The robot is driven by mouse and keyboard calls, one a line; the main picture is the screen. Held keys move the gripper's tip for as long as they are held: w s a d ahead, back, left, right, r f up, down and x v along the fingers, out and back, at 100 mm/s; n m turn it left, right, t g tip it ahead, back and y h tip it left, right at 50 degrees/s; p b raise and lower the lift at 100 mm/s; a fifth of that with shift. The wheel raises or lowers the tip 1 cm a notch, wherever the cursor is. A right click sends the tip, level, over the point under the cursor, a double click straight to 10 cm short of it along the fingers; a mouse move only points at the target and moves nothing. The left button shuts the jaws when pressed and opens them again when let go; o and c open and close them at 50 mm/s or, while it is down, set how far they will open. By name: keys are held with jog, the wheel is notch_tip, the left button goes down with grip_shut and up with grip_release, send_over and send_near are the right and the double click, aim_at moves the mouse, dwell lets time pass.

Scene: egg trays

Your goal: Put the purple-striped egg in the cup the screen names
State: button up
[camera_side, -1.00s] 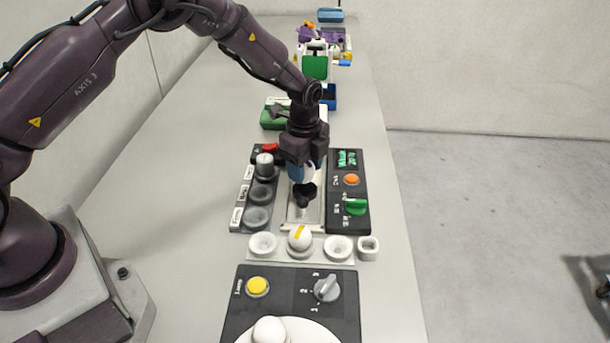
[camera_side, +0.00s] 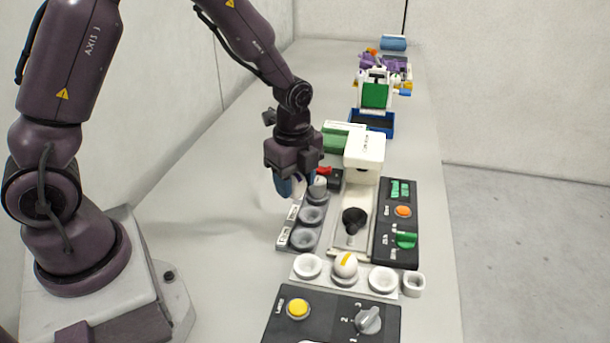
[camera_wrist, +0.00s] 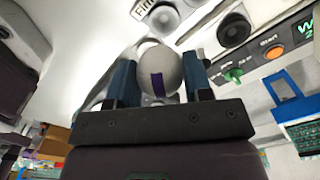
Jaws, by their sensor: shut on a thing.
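My gripper (camera_side: 289,187) is shut on the purple-striped egg (camera_wrist: 160,73). In the wrist view the white egg with its purple stripe sits between the two blue fingers. In the side view my gripper hangs by the far left end of the grey cup rack (camera_side: 297,239), and the fingers partly hide the egg. The rack has round cups in a row with white labels on its left; one label reads "Firm" in the wrist view. Its far cup (camera_side: 318,190) holds something pale-topped. The green-lit screen (camera_side: 400,189) is on the black panel; its words are not fully legible.
A yellow-striped egg (camera_side: 345,264) sits in the middle of a white cup strip (camera_side: 328,275). A white block (camera_side: 364,150) and a black scoop (camera_side: 354,219) stand right of the rack. A green box (camera_side: 337,136) is behind. Bare table lies left of the rack.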

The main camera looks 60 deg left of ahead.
jog(key=shift+w+a+f+m, duration=0.55)
jog(key=shift+w+f+m, duration=0.35)
jog(key=shift+f, duration=0.8)
jog(key=shift+w+a+f+m, duration=0.65)
jog(key=shift+w+f, duration=0.4)
jog(key=shift+f, duration=0.6)
jog(key=shift+w+a+f+m, duration=0.5)
jog(key=shift+w+f+m, duration=0.4)
jog(key=shift+f, duration=0.8)
jog(key=shift+f, duration=0.6)
jog(key=o, duration=0.7)
notch_tip(320, 180, up, 13)
